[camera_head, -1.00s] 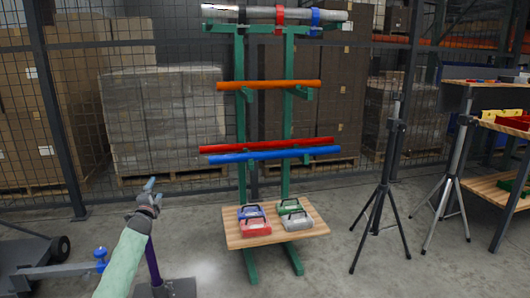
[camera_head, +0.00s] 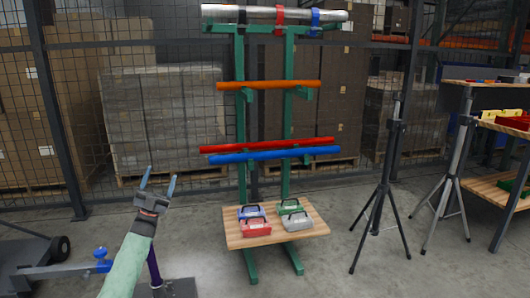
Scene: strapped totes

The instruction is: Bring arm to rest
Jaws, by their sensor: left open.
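My left gripper (camera_head: 159,181) is in the lower left of the head view, on its pale green arm (camera_head: 127,265). Its two blue-grey fingers point up and stand apart, with nothing between them. It is in front of the fence, left of the green rack and apart from it. My right gripper is not in the view.
A green rack (camera_head: 240,120) holds orange (camera_head: 268,85), red (camera_head: 268,145) and blue (camera_head: 273,154) bars. Its wooden shelf (camera_head: 255,240) carries several small totes. Two tripods (camera_head: 385,185) (camera_head: 447,180) and a wooden bench (camera_head: 500,187) stand right. Floor between is clear.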

